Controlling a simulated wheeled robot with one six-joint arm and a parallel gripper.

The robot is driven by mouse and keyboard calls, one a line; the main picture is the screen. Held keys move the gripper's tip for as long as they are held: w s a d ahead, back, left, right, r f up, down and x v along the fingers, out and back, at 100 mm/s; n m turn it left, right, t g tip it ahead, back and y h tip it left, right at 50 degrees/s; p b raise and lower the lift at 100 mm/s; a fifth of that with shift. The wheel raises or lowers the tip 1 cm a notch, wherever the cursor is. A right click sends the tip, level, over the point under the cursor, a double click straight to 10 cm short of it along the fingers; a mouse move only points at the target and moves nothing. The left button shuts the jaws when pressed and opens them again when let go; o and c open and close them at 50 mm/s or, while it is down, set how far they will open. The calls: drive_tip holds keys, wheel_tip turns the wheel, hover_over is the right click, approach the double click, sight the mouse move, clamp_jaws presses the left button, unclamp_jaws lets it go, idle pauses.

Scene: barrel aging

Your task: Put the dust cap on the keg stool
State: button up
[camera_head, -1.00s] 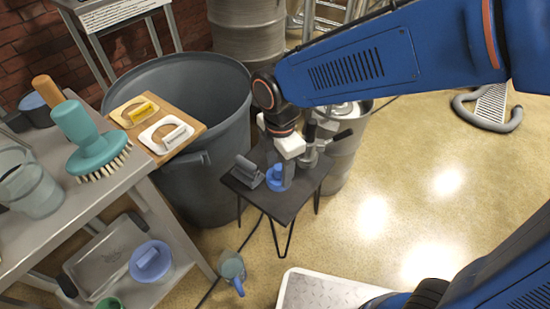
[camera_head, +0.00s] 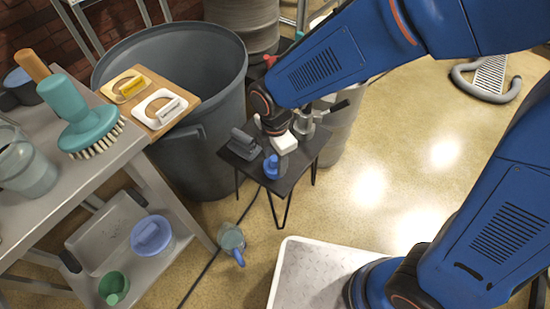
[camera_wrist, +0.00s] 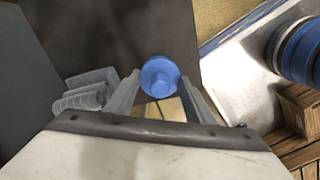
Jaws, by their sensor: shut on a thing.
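The blue dust cap (camera_head: 271,168) is between the fingertips of my gripper (camera_wrist: 159,88), which is shut on it. The cap also shows in the wrist view (camera_wrist: 159,77), round with a smaller raised top. The keg stool (camera_head: 296,170) is a small dark table with thin hairpin legs. The cap and my gripper are over the stool's top, near its front edge. I cannot tell whether the cap touches the top or hangs just above it. In the head view, the white gripper body hides part of the stool.
A grey handled tool (camera_head: 243,143) lies on the stool's left side, close to my gripper. A metal tap fitting (camera_head: 306,122) stands behind. A large grey bin (camera_head: 190,165) stands left of the stool.

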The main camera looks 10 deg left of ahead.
sight(275, 158)
drive_tip(key=o, duration=1.5)
drive_tip(key=shift+f, duration=0.1)
wheel_tip(275, 158, up, 12)
drive_tip(key=shift+r, duration=0.2)
